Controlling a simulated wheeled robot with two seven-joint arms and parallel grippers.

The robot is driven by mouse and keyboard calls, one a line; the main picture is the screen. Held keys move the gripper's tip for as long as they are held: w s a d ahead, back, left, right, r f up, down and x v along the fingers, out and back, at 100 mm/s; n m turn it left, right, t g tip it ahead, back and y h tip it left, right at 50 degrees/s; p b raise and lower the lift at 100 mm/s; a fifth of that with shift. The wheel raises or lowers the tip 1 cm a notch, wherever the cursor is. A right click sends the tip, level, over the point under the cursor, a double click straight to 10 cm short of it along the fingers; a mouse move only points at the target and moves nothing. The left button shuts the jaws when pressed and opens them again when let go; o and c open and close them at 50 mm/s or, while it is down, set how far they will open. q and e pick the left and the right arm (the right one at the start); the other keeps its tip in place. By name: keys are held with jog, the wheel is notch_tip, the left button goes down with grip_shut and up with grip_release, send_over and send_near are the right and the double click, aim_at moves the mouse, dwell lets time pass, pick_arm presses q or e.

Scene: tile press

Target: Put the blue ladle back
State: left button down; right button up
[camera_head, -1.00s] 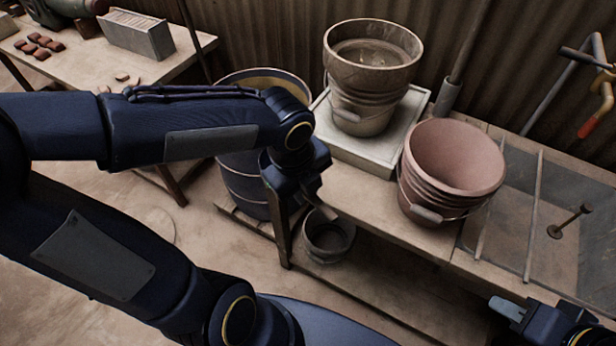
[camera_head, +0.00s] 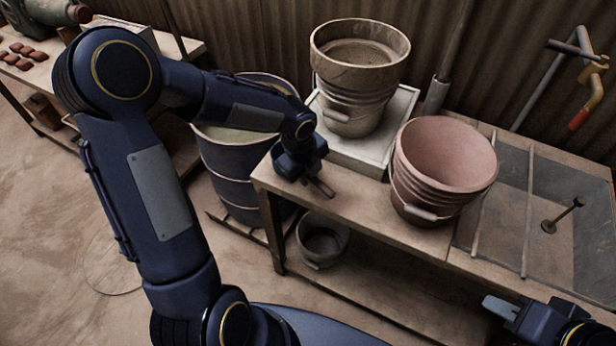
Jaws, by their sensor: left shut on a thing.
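My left gripper (camera_head: 318,187) points down at the left end of the workbench (camera_head: 350,200), left of the pink bucket. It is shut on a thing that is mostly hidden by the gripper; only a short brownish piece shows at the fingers. I see no clear blue ladle, and I cannot tell whether the held thing is its handle. My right gripper (camera_head: 499,307) is low at the right, in front of the bench. Its fingers are seen from the side, and I cannot tell whether they are open.
A dark blue drum (camera_head: 228,178) stands left of the bench, behind my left arm. A brown bucket (camera_head: 352,85) stands on a pale slab (camera_head: 360,155). The pink bucket (camera_head: 412,195) is to its right. A small pot (camera_head: 322,240) is on the lower shelf.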

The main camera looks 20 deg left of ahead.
pick_arm(q)
jog(key=shift+f, duration=0.5)
jog(key=shift+f, duration=0.2)
jog(key=c, duration=1.3)
grip_release()
jog(key=shift+r, duration=0.15)
